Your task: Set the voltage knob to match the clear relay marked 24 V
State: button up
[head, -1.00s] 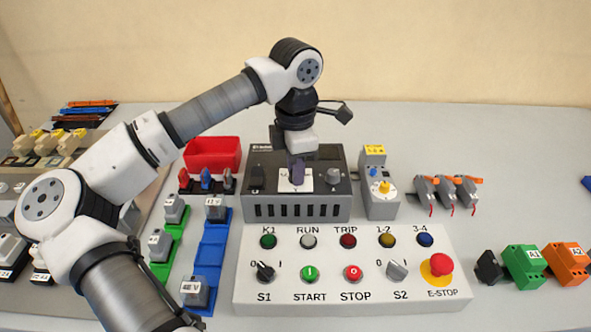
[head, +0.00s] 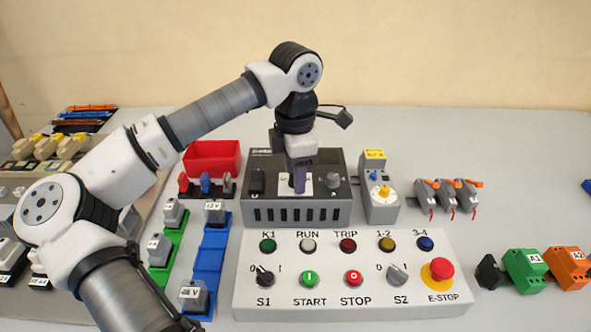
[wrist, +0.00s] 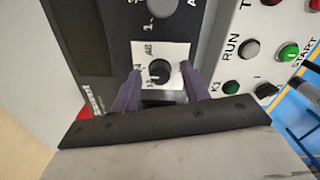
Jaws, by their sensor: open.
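The voltage knob (wrist: 159,71) is a small black dial on a white label plate on the dark grey power supply (head: 266,214). In the wrist view it lies between the two fingers of my gripper (wrist: 162,85), which is open, with a gap on each side. In the head view my gripper (head: 300,182) points down over the white plate and hides the knob. The pointer and the scale numbers are too small to read surely. Clear-topped relays stand on the left; I can read 12 V (head: 215,212) and 48 V (head: 193,296), but no sure 24 V.
A grey knob (head: 333,180) and a black part (head: 257,181) flank the plate. A grey device with a yellow dial (head: 383,192) stands at the right. The white button panel (head: 330,270) is in front, a red bin (head: 212,156) behind left.

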notch_tip(320, 180, up, 14)
dwell(0.4)
jog(key=shift+f, duration=0.1)
